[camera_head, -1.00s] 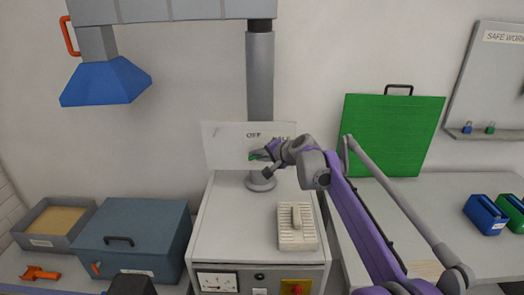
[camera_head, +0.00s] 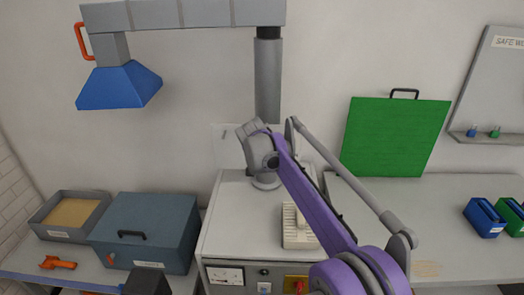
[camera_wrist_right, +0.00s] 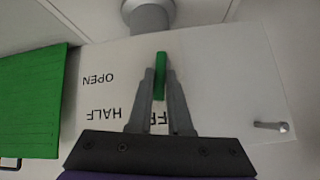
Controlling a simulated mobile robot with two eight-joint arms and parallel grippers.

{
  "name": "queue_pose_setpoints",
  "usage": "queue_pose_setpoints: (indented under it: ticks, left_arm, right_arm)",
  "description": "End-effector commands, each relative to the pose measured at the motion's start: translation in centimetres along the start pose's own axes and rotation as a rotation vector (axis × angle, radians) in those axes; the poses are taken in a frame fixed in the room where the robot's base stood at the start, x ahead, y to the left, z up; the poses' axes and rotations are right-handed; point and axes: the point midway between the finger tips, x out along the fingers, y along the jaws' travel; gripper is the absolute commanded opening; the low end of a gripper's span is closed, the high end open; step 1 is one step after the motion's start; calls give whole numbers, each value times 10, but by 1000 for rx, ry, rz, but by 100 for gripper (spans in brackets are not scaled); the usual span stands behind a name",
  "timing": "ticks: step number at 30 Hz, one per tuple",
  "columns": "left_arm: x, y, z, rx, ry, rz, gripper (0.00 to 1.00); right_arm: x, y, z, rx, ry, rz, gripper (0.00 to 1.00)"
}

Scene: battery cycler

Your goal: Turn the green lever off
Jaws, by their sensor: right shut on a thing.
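The green lever (camera_wrist_right: 160,76) shows in the right wrist view as a narrow green bar between the two fingers of my right gripper (camera_wrist_right: 160,75), which is shut on it. The lever stands in front of a white panel (camera_wrist_right: 225,80) with upside-down labels. OPEN and HALF are readable at the left; a third label, ending in F, is partly hidden behind the fingers. In the head view the panel (camera_head: 226,150) shows beside my right wrist. The wrist hides the lever and the right fingertips there.
A grey post (camera_head: 267,80) rises behind the panel on the white cabinet (camera_head: 245,215). A beige slotted device (camera_head: 294,228) sits partly behind my right arm. A blue-grey box (camera_head: 150,230) is at left, a green board (camera_head: 395,138) at right. A short metal rod (camera_wrist_right: 271,126) projects from the panel.

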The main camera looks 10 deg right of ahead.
Motion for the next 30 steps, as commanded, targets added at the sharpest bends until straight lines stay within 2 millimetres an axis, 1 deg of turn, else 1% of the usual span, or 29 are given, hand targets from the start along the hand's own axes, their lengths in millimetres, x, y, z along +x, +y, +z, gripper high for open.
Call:
queue_pose_setpoints:
  ticks: [1, 9, 26, 27, 29, 30]
  left_arm:
    - [-3, 0, -5, 0, 5, 0, 50]
    - [-7, 0, -12, 0, 14, 0, 50]
    - [-8, 0, -14, 0, 15, 0, 50]
    - [-8, 0, -14, 0, 15, 0, 50]
    - [-8, 0, -14, 0, 15, 0, 50]
    - [-8, 0, -14, 0, 15, 0, 50]
  right_arm:
    - [-1, -4, -1, -20, 8, 15, 0]
    - [0, -6, 1, -91, 26, 87, 0]
    - [2, -4, 4, -112, 28, 111, 0]
    - [2, -4, 4, -112, 27, 111, 21]
    - [2, -4, 4, -111, 28, 111, 32]
    - [2, -4, 4, -111, 28, 111, 39]
